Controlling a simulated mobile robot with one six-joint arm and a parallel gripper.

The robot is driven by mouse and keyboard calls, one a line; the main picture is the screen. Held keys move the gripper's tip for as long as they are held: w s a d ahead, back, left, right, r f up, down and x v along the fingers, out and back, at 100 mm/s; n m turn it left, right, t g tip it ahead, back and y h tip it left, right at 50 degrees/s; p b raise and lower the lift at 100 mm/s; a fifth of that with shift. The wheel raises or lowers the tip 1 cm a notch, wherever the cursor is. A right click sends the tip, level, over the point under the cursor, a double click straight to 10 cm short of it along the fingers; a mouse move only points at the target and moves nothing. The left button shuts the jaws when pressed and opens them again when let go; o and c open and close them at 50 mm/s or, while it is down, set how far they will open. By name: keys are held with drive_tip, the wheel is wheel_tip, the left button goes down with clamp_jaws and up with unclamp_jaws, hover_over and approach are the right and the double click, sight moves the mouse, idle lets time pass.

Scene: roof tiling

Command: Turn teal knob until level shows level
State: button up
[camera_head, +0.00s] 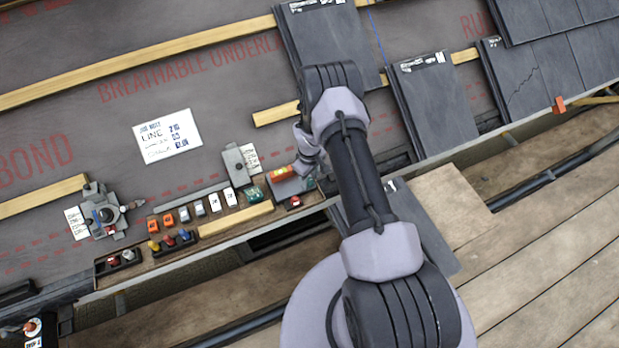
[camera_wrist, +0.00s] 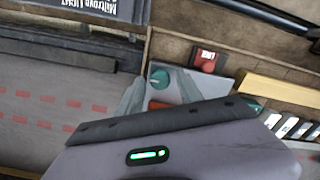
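In the wrist view the round teal knob (camera_wrist: 160,78) sits on a pale grey plate, between the two fingertips of my gripper (camera_wrist: 160,88). The fingers are apart, with a gap visible beside the knob; I cannot tell whether either one touches it. In the head view my gripper (camera_head: 308,160) reaches down over the right end of the fixture strip, and the arm covers part of that area. An orange level (camera_head: 281,174) with a yellowish vial lies just left of the gripper. Its bubble is too small to read. An orange part of it shows under the gripper in the wrist view (camera_wrist: 158,104).
A red button (camera_head: 295,201) is close in front of the level. Slate tiles (camera_head: 436,105) lie to the right. A note card (camera_head: 167,136) lies on the underlay.

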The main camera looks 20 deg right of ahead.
sight(310, 180)
clamp_jaws()
drive_tip(key=shift+f+m+b, duration=0.15)
drive_tip(key=shift+m+b, duration=0.15)
drive_tip(key=shift+b, duration=0.1)
drive_tip(key=shift+o, duration=1.5)
unclamp_jaws()
wheel_tip(310, 180, up, 18)
drive_tip(key=p, duration=0.6)
drive_tip(key=shift+f, duration=0.15)
